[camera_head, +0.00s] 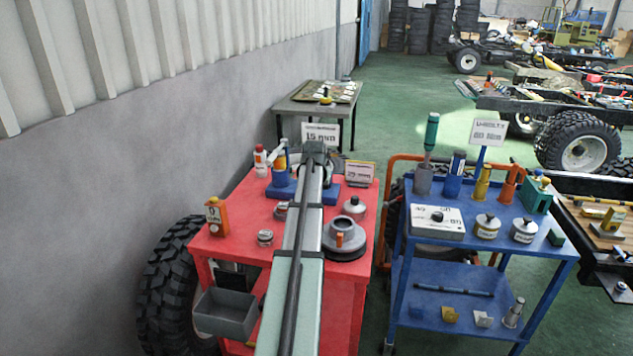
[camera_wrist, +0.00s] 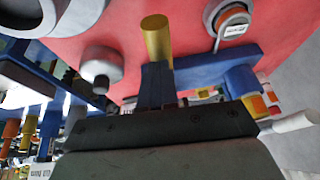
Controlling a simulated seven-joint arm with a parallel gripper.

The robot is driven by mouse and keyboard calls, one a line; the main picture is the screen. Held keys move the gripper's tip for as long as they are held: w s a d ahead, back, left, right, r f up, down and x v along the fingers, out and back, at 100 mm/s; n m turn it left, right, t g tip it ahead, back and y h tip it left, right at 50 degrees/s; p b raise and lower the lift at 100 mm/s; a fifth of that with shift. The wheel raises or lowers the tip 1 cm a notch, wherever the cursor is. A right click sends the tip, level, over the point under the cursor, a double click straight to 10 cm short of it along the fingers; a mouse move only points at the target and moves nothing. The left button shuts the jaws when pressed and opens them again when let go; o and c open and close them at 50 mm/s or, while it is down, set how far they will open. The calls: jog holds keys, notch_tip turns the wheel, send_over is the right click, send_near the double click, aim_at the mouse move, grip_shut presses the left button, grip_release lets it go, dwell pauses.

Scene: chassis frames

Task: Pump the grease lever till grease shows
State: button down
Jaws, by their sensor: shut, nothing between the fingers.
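My gripper (camera_wrist: 156,66) is shut and empty in the wrist view. Its dark fingertips are just by a gold cylinder (camera_wrist: 156,38); I cannot tell if they touch. In the head view my arm reaches over the red cart (camera_head: 345,285), and its end hides part of a blue base (camera_head: 283,190). On that base, left of my arm, stands a blue-and-yellow unit with a pale handle (camera_head: 275,150). A pale rod (camera_wrist: 292,122) sticks out at the right in the wrist view. I cannot tell for sure which part is the grease lever. No grease can be made out.
An orange bottle (camera_head: 216,216), a grey round part (camera_head: 345,238), a small lidded pot (camera_head: 354,207) and signs stand on the red cart. A blue cart (camera_head: 480,245) with tools and tins is to the right. A grey wall is close on the left.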

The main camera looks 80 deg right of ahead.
jog(key=shift+a+f, duration=0.2)
jog(key=shift+f, duration=0.9)
jog(key=shift+a+f, duration=0.1)
jog(key=shift+f, duration=0.2)
jog(key=shift+a+f, duration=0.1)
jog(key=shift+r, duration=0.45)
jog(key=v, duration=1.3)
jog(key=shift+s+a+r, duration=0.2)
jog(key=shift+s, duration=0.05)
